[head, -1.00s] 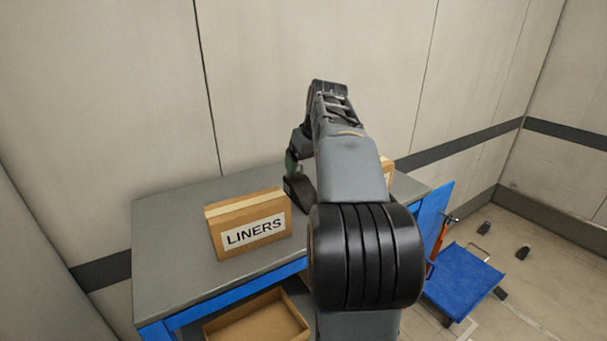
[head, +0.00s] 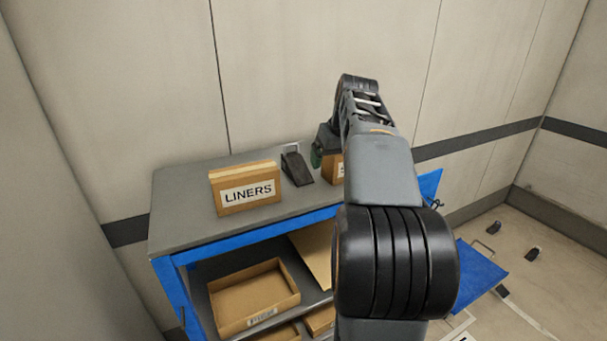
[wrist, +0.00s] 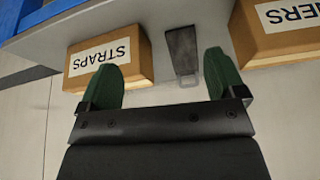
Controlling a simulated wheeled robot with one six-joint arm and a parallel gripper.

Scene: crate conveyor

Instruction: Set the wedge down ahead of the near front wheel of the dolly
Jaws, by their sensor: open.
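A dark wedge (head: 297,168) sits on the grey bench top, right of the LINERS box. In the wrist view the wedge (wrist: 182,52) lies beyond my jaws, between two boxes. My gripper (wrist: 162,72) is open and empty, its green fingers apart from the wedge. In the head view only a green part of the gripper shows, just right of the wedge; my arm hides the rest. The blue dolly (head: 482,275) stands on the floor at the right, partly hidden by my arm. I cannot make out its near front wheel.
The LINERS box (head: 246,189) and STRAPS box (wrist: 108,58) flank the wedge. The blue-framed bench (head: 180,222) has a lower shelf with an open carton (head: 225,310). Two small dark blocks (head: 494,227) (head: 533,253) lie on the floor beyond the dolly. A wall stands behind the bench.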

